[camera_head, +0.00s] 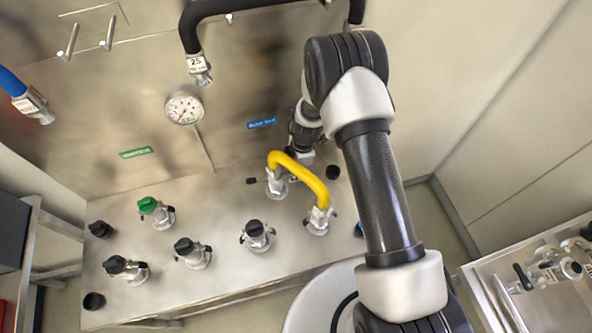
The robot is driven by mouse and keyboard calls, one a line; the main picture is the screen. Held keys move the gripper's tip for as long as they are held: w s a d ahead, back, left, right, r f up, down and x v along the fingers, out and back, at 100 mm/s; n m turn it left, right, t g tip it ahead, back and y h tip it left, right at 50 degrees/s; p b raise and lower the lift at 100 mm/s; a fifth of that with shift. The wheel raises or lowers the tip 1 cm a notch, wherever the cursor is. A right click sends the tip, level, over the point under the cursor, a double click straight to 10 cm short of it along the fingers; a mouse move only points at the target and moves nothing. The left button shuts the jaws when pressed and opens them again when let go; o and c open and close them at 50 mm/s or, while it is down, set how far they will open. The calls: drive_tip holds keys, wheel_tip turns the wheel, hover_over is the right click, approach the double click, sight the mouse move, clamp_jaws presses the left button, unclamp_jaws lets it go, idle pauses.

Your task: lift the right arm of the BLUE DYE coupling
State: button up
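A blue label (262,123) with small white text, too small to read surely, is on the steel back panel. A coupling with a bit of blue (359,229) shows at the right end of the steel bench, mostly hidden behind my arm. Its arms cannot be made out, and I cannot tell whether it is the BLUE DYE coupling.
A yellow hose (298,168) joins two bench couplings. A green-capped coupling (152,209) and several black-capped ones, including this one (256,233), stand to the left. A gauge (184,108) and black hose (262,6) are on the panel. A tray (500,290) with metal fittings is lower right.

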drive_tip(key=o, duration=0.4)
drive_tip(key=shift+r, duration=0.1)
drive_tip(key=r, duration=0.5)
drive_tip(key=d+r, duration=0.1)
drive_tip(key=r, duration=0.1)
drive_tip(key=shift+w+r, duration=0.1)
drive_tip(key=shift+r, duration=0.05)
